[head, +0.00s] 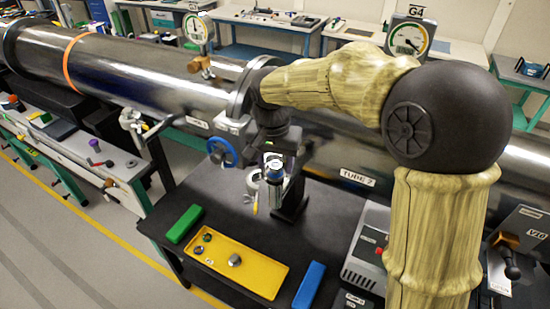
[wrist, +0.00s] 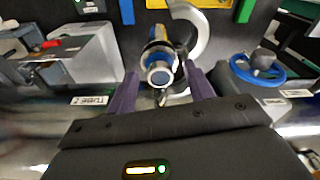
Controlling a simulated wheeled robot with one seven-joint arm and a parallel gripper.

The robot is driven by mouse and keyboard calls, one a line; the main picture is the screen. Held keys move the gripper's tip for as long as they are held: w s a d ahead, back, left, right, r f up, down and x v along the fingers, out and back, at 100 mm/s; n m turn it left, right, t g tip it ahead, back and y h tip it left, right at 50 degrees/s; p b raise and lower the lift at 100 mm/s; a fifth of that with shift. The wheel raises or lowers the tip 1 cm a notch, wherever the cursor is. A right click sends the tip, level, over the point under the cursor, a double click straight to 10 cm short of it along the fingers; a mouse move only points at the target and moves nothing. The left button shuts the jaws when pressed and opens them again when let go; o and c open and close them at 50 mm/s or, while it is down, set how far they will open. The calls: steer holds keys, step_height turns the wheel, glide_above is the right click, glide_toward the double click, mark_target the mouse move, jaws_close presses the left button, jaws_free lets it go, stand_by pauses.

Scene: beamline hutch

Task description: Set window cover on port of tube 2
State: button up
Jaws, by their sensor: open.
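Tube 2 (head: 400,190) is the long polished steel tube; its label (head: 357,177) shows below my arm, and upside down in the wrist view (wrist: 90,100). My gripper (wrist: 161,72) is open, its purple fingers on either side of a short silver cylinder with a blue ring (wrist: 160,76). The same blue-ringed piece shows in the head view (head: 275,176), below my wrist at the tube's near side. I cannot tell whether it is the port or the window cover, nor whether the fingers touch it. A silver curved clamp (wrist: 200,30) is beside it.
A yellow tray (head: 262,278) with small metal parts lies on the black table (head: 215,205), between a green block (head: 184,224) and a blue block (head: 309,286). A blue handwheel (head: 222,152) is left of my gripper. A grey box (head: 368,250) stands right. Gauges (head: 408,40) rise behind.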

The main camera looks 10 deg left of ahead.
steer(key=shift+r, duration=0.1)
step_height(320, 180, up, 17)
steer(key=s+b, duration=0.2)
steer(key=shift+a, duration=0.15)
stand_by(0.3)
steer(key=w+d+f, duration=0.1)
steer(key=d+f, duration=0.6)
steer(key=f, duration=0.3)
steer(key=s+d+f+b, duration=0.1)
steer(key=s+d+f, duration=0.5)
steer(key=d+f, duration=0.2)
steer(key=s+d+f+n+t, duration=0.1)
steer(key=s+d+f, duration=0.4)
steer(key=d+f, duration=0.3)
step_height(320, 180, down, 4)
steer(key=shift+s+d+r+b, duration=0.1)
steer(key=shift+s+d+b, duration=0.1)
steer(key=shift+s+b, duration=0.15)
